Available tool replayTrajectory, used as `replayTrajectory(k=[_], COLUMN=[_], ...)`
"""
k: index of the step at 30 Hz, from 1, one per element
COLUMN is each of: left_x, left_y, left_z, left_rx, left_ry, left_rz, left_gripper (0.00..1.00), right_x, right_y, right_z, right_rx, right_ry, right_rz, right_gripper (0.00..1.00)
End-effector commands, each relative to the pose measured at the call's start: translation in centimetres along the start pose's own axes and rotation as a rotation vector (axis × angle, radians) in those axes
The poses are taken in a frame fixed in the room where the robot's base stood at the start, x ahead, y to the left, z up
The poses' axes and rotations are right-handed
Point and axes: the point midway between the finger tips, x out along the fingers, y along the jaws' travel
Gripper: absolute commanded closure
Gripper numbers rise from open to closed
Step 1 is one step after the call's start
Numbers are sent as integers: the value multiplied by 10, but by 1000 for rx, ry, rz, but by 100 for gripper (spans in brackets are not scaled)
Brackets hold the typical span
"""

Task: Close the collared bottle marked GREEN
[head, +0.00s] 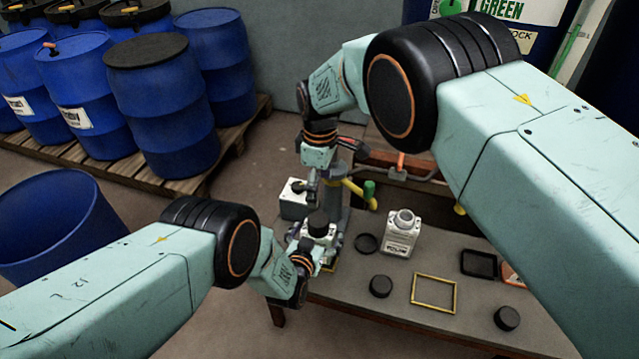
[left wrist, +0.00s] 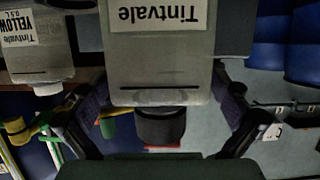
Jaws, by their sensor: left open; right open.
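A pale bottle (head: 317,232) with a black cap (head: 318,219) at its top stands at the near left of the bench. In the left wrist view this bottle (left wrist: 155,65) appears upside down, its label reading "Tintvale" and its colour word out of frame. The black cap (left wrist: 160,127) is at its neck; I cannot tell if it is fully seated. My left gripper (head: 314,243) is open, with fingers on both sides of the bottle. My right gripper (head: 318,180) is open above the cap, apart from it as far as I see.
An uncapped white bottle (head: 402,234) stands to the right, marked YELLOW in the left wrist view (left wrist: 35,45). Loose black caps (head: 380,286), an empty yellow frame (head: 433,293) and a black tray (head: 479,263) lie on the bench. A white box (head: 296,199) and yellow-handled pipework (head: 359,192) are close behind.

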Motion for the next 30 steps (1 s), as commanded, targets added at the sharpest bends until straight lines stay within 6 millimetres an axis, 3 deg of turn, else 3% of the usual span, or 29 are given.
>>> replayTrajectory(k=[30], left_x=[-113], left_y=[0], left_z=[0], left_rx=[1], left_ry=[0], left_rz=[1], left_gripper=[0], right_x=[0], right_y=[0], right_z=[0], right_rx=[0], right_ry=[0], right_rz=[0], right_gripper=[22])
